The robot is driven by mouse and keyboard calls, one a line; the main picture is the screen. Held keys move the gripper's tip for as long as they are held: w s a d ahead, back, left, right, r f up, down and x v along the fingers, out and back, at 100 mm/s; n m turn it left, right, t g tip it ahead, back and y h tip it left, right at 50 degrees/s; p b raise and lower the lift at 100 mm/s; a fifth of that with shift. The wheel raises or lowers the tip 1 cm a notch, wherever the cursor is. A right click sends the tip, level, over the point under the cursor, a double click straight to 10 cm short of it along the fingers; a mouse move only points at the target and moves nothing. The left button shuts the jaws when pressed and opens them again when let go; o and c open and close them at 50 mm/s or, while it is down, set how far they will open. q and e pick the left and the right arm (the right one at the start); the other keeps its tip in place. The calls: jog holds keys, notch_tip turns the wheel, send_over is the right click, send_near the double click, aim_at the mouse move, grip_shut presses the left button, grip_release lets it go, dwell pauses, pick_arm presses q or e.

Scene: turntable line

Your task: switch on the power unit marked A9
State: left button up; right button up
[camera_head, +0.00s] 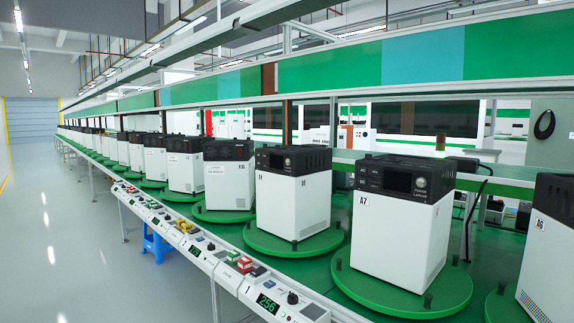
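Several white power units with black tops stand in a long row, each on a green round turntable. The unit marked A7 (400,235) is large at the right. The unit marked A6 (545,265) is cut off by the right edge. Left of A7 stand a unit (292,205), another unit (229,184) and a further unit (186,173), their marks too small to read surely. I cannot tell which unit is A9. The units' front panels are dark, and no switch state is readable. Neither of my grippers is in view.
A front rail (222,272) carries small controls and green number displays, one reading 256 (268,303). A blue stool (157,243) stands under the line. An overhead beam (372,60) runs above the units. The grey floor (60,240) at the left is clear.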

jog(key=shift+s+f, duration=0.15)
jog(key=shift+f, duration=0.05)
